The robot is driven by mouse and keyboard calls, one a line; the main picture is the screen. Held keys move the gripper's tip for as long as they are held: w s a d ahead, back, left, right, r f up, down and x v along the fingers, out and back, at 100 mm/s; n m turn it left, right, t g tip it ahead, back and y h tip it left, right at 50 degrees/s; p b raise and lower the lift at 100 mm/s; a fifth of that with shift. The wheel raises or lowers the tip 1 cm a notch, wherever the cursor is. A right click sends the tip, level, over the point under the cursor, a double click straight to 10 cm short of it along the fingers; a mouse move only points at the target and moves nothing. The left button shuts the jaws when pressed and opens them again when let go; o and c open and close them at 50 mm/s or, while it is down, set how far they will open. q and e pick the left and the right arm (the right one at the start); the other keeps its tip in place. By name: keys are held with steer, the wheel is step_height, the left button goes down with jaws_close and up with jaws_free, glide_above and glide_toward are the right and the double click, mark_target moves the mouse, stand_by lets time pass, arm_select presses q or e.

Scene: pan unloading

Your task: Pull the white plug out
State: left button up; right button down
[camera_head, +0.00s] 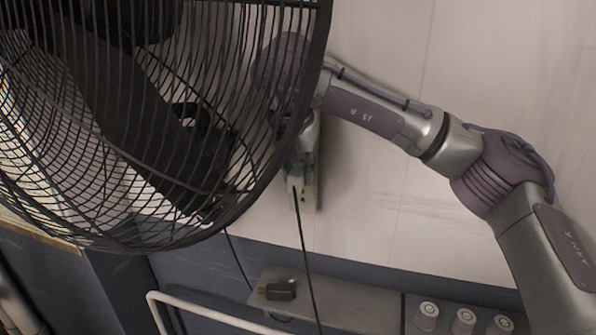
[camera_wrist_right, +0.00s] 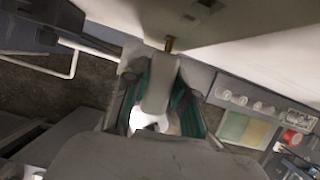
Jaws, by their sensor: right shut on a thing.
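In the right wrist view my right gripper (camera_wrist_right: 165,95) is shut on the white plug (camera_wrist_right: 158,85), with green-lined fingers on both sides of it. A brass prong (camera_wrist_right: 170,44) shows at the plug's far end, close to a pale panel (camera_wrist_right: 235,22). I cannot tell whether the prong tip is still inside a socket. In the head view my right gripper (camera_head: 302,165) is at the wall, partly behind the fan cage, and a dark cord (camera_head: 306,250) hangs down below it. My left gripper is not in view.
A large black fan cage (camera_head: 165,225) fills the left of the head view, close to my right gripper. Below, a grey shelf (camera_head: 360,305) holds a dark plug (camera_head: 280,291) with brass prongs. A white rail (camera_head: 210,313) and several white knobs (camera_head: 464,321) are nearby.

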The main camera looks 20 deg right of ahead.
steer(key=shift+s+a, duration=0.1)
steer(key=shift+s+a+b, duration=0.4)
steer(key=shift+s+b, duration=0.25)
steer(key=shift+s+a+b, duration=0.35)
steer(key=shift+s+b, duration=0.3)
step_height(320, 180, up, 7)
steer(key=p, duration=0.5)
glide_above(293, 180)
